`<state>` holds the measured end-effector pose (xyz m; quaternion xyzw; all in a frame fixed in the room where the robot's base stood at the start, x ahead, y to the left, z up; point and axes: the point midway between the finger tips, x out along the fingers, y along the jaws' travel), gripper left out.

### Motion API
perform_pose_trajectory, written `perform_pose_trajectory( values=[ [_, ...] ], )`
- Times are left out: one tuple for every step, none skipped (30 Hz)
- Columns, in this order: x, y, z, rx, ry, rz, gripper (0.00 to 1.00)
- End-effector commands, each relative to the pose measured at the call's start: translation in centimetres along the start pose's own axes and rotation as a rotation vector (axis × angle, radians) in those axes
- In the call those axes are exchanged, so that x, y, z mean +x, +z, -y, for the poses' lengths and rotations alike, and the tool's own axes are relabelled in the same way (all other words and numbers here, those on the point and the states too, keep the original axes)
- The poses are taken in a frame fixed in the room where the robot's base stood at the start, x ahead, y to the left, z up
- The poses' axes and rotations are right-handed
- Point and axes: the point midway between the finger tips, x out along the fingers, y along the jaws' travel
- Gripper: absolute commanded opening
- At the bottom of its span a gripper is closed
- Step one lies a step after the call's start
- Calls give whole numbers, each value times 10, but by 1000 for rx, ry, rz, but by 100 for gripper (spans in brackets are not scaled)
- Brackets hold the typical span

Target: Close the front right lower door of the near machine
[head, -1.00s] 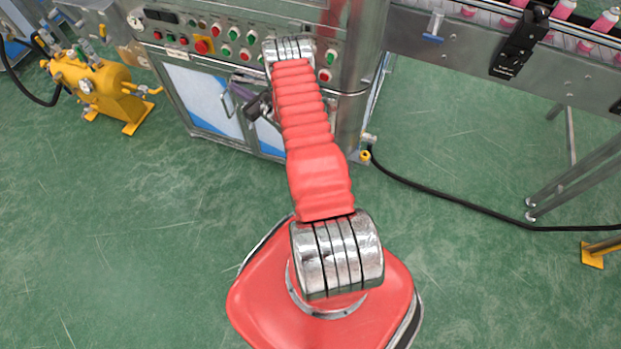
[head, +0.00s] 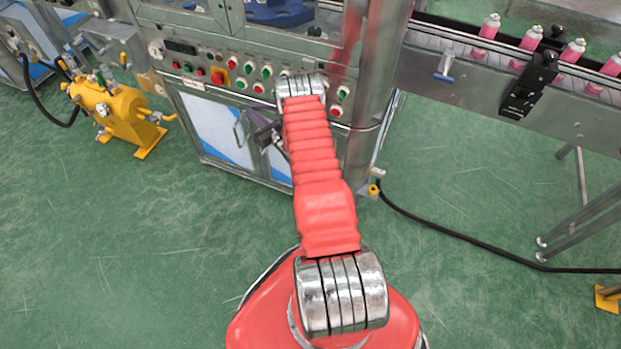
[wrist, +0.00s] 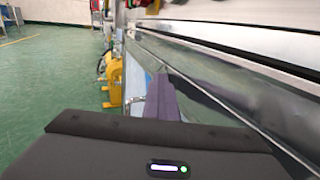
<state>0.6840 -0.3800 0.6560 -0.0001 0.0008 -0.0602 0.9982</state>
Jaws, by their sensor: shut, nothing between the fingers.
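The near machine (head: 300,55) has two lower front doors below its button panel. The front right lower door (head: 281,168) shows a white and blue panel, partly hidden behind my arm. It looks about in line with the machine's front, but I cannot tell whether it is fully closed. The left lower door (head: 213,128) beside it looks flush and has a metal handle. My gripper (head: 264,133) is shut and empty, in front of the doors near where they meet. In the wrist view, my dark gripper body fills the bottom and the metal machine front runs along the right.
A yellow tank unit (head: 112,112) stands on the floor to the left. A conveyor (head: 470,75) with pink cans extends to the right. A black cable (head: 455,237) crosses the floor at right. The green floor left of my base is clear.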

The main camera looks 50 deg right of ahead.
Motion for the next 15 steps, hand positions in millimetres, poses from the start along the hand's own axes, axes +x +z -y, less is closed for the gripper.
perform_pose_trajectory(
  values=[
    [0,1,-4,0,1,1,0],
    [-1,0,-6,1,2,1,0],
    [-2,0,-10,2,2,1,0],
    [-3,0,-14,2,3,0,0],
    [-4,0,-18,2,4,0,0],
    [-6,-1,-24,2,5,-1,0],
    [-8,-1,-28,1,5,0,0],
    [-9,-1,-33,2,4,-1,0],
    [-11,-2,-40,2,4,-2,0],
    [-13,-2,-45,2,6,-1,0],
    [-16,-2,-50,2,6,-1,0],
    [-19,-1,-56,2,5,-1,0],
    [-21,-2,-61,2,5,-1,0],
    [-23,-1,-66,2,6,0,0],
    [-26,-2,-73,2,7,-1,0]
  ],
)
